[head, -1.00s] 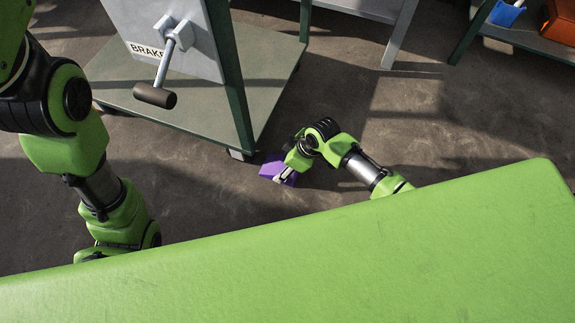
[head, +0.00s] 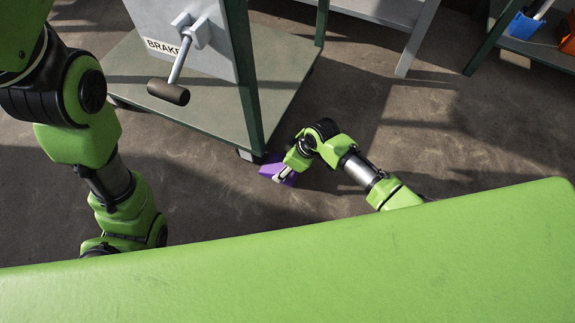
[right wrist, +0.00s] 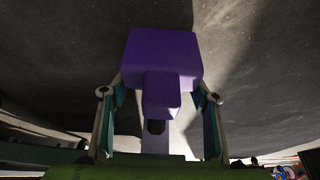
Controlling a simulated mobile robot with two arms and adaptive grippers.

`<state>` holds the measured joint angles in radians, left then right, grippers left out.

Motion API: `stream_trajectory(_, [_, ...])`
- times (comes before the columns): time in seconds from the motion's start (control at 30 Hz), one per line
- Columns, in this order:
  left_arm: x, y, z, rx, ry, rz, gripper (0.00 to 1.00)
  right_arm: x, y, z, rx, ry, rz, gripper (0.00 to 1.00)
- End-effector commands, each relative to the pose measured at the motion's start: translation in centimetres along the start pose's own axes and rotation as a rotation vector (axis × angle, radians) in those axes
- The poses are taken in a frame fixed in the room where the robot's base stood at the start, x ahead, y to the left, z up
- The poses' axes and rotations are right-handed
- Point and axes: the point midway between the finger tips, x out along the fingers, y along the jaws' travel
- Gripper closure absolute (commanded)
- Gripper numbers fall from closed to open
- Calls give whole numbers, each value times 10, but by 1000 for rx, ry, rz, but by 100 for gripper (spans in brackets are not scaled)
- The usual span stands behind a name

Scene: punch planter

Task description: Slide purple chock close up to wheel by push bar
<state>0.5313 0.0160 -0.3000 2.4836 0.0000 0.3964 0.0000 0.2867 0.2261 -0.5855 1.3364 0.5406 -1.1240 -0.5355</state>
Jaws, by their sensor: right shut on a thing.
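The purple chock (head: 269,170) lies on the floor by the front corner wheel (head: 245,155) of the cart. It looks very near the wheel, but I cannot tell whether they touch. My right gripper (head: 285,174) is low at the chock's near right side, shut on its push bar. In the right wrist view the chock's broad purple block (right wrist: 162,50) is ahead, with the purple bar (right wrist: 162,92) coming back between the fingers of my right gripper (right wrist: 158,96). My left arm shows at the left of the head view; its gripper is out of view.
The cart (head: 283,97) has a green deck, posts and a panel with a brake handle (head: 169,92). A grey-legged table (head: 418,38) and a shelf with a blue bin (head: 527,24) stand behind. Open floor (head: 440,140) lies to the right.

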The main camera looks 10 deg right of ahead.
Motion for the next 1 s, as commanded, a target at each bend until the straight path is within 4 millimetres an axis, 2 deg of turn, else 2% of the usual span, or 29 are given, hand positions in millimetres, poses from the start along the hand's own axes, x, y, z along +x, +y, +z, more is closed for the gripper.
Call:
stream_trajectory(0.5, [2, 1, -3, 1, 9, 4, 75, 4, 0, -15, -1, 4, 1, 75])
stream_trajectory(0.53, [2, 1, -3, 1, 9, 4, 75, 4, 0, -15, -1, 5, 1, 40])
stream_trajectory(0.6, [2, 1, -3, 1, 8, 4, 75, 4, 0, -15, -1, 5, 1, 25])
stream_trajectory(1.0, [2, 0, -4, 2, 11, 2, 75, 3, 0, -11, 0, -2, -1, 25])
